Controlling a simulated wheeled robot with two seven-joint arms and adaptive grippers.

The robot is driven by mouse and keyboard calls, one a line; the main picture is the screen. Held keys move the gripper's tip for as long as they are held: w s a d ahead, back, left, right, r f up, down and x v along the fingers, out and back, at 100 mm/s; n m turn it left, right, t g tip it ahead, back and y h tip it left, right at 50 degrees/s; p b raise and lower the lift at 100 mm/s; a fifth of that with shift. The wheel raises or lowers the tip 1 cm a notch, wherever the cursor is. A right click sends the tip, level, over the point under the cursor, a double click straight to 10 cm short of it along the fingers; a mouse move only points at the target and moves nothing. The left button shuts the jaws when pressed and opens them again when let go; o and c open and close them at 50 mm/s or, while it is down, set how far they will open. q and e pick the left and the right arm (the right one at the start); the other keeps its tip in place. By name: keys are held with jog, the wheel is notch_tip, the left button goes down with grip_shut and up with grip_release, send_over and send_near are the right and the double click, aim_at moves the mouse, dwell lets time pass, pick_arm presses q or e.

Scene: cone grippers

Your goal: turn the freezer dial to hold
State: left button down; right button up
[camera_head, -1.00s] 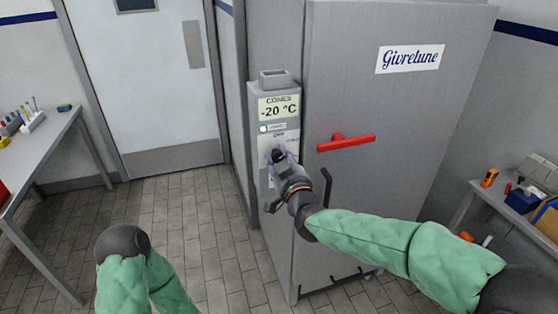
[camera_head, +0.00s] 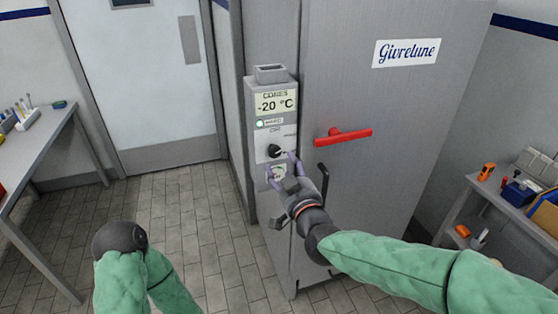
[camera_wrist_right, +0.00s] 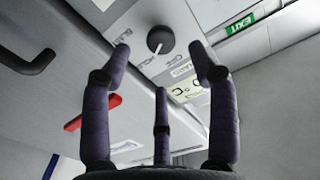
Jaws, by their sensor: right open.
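The dial (camera_head: 275,151) is a small round black knob with a pale mark, on the grey control panel (camera_head: 285,99) at the freezer's left. The display above it reads -20 °C. In the right wrist view the dial (camera_wrist_right: 160,40) shows just beyond my fingertips, its pale pointer line slanting down-left. I cannot tell surely which label it points at. My right gripper (camera_head: 281,163) is open, its purple fingers spread just below and right of the dial. It holds nothing, and the dial looks clear of the fingers. My left gripper is out of view.
The grey freezer door (camera_head: 400,110) has a red handle (camera_head: 343,135) right of the panel and a dark bar handle below it. A bench with tools (camera_head: 520,195) stands at the right, a table (camera_head: 48,145) at the left. The tiled floor between is clear.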

jog(key=shift+v, duration=2.6)
jog(key=s+d+f+m+g+h, duration=0.1)
jog(key=d+f+g, duration=0.15)
jog(key=f, duration=0.85)
jog(key=s+d+f+g, duration=0.1)
jog(key=f+g, duration=0.2)
jog(key=f, duration=0.8)
jog(key=s+d+f+m+g+h, duration=0.1)
jog(key=f+g, duration=0.2)
jog(key=f, duration=0.9)
jog(key=s+d+f+m+g+p, duration=0.1)
jog(key=s+f+g, duration=0.7)
jog(key=s+f, duration=1.1)
jog(key=shift+s+d+m, duration=0.45)
jog(key=shift+m, duration=0.65)
jog(key=shift+f, duration=0.15)
